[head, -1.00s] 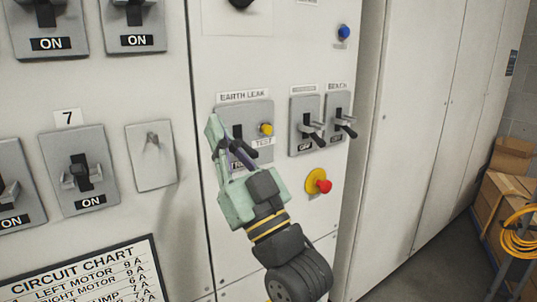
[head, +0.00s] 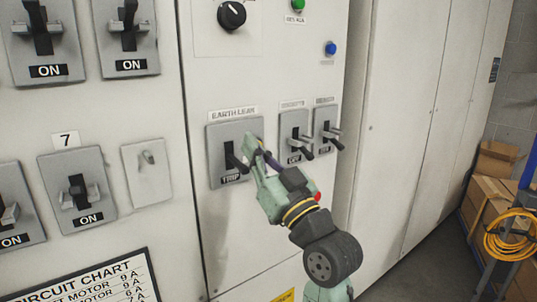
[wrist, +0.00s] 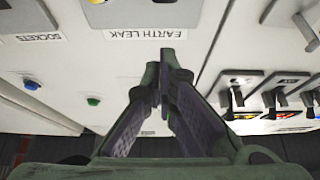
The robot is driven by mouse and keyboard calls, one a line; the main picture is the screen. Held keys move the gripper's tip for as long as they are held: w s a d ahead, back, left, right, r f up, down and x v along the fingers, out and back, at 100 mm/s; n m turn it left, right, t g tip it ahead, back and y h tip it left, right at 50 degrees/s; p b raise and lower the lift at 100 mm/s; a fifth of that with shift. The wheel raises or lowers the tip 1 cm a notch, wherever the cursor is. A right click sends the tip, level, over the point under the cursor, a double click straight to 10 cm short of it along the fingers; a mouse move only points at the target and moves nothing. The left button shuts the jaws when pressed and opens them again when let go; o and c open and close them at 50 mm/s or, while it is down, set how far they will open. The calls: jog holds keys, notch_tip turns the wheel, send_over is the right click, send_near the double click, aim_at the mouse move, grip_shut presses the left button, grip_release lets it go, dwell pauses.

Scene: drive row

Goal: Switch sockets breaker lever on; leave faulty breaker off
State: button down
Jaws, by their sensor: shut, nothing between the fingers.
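The sockets breaker (head: 285,128) is a small grey plate with its lever (head: 303,150) down over a label that seems to read OFF. The bench breaker (head: 318,122) to its right looks the same, lever down. The earth leak breaker (head: 216,142) on the left has its lever down and a TRIP label showing. No marking tells me which breaker is faulty. My gripper (head: 254,146) is shut and empty, its tips before the right side of the earth leak plate, left of the sockets breaker. In the wrist view the closed fingers (wrist: 160,72) lie below the upside-down EARTH LEAK label.
A red stop button (head: 317,196) is mostly hidden behind my gripper. A rotary knob (head: 232,15), a green button (head: 298,5) and a blue button (head: 330,48) sit above. Breaker 7 (head: 60,170) and others at left read ON. Cartons (head: 490,200) stand right.

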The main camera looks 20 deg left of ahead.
jog(key=shift+w+a+f, duration=0.1)
jog(key=shift+w+f, duration=0.1)
jog(key=shift+f, duration=1.55)
notch_tip(320, 180, down, 3)
jog(key=t+y+b, duration=0.1)
jog(key=b, duration=0.9)
jog(key=shift+f+y, duration=0.15)
jog(key=shift+y, duration=0.15)
